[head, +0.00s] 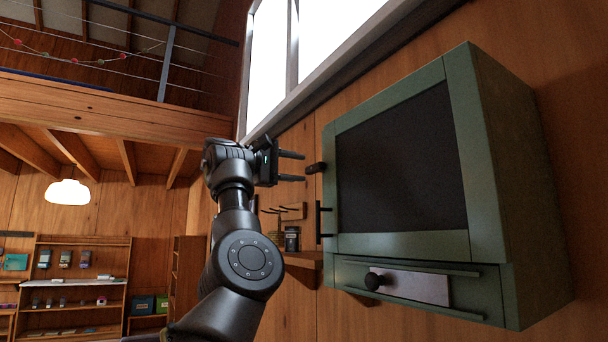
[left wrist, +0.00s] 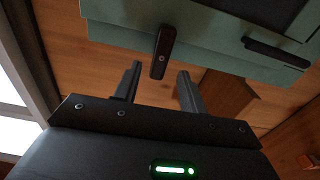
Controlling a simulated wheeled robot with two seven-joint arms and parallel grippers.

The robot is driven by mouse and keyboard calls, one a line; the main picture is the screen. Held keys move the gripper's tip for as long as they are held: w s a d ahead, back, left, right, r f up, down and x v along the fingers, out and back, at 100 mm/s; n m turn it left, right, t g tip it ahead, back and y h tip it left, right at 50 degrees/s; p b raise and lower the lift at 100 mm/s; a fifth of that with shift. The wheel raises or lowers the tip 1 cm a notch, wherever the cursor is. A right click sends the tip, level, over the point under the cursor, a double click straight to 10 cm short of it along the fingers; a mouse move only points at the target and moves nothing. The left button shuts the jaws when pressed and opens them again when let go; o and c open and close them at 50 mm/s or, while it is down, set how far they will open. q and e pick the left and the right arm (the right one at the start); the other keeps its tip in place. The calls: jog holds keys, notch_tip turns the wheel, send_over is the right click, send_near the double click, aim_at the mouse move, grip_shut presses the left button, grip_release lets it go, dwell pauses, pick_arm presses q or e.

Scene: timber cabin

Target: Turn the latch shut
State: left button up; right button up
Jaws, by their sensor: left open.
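The latch (head: 316,168) is a small dark bar on the left edge of the green wall cabinet (head: 488,160). It also shows in the left wrist view (left wrist: 163,50), where its near end lies between my fingertips in the picture, with a gap on both sides. My left gripper (head: 303,167) is open and empty, its two fingers pointing at the latch. The fingertips are at or just short of the latch's end; the exact depth is hard to tell. In the left wrist view my left gripper (left wrist: 160,72) shows both fingers apart. My right gripper is not in view.
A dark bar handle (head: 322,221) sits below the latch on the cabinet door. A small wooden wall shelf (head: 303,262) with items is left of the cabinet. A window (head: 300,50) is above.

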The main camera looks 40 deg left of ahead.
pick_arm(q)
jog(key=b+v, duration=0.2)
jog(key=v, duration=0.6)
jog(key=shift+w, duration=0.15)
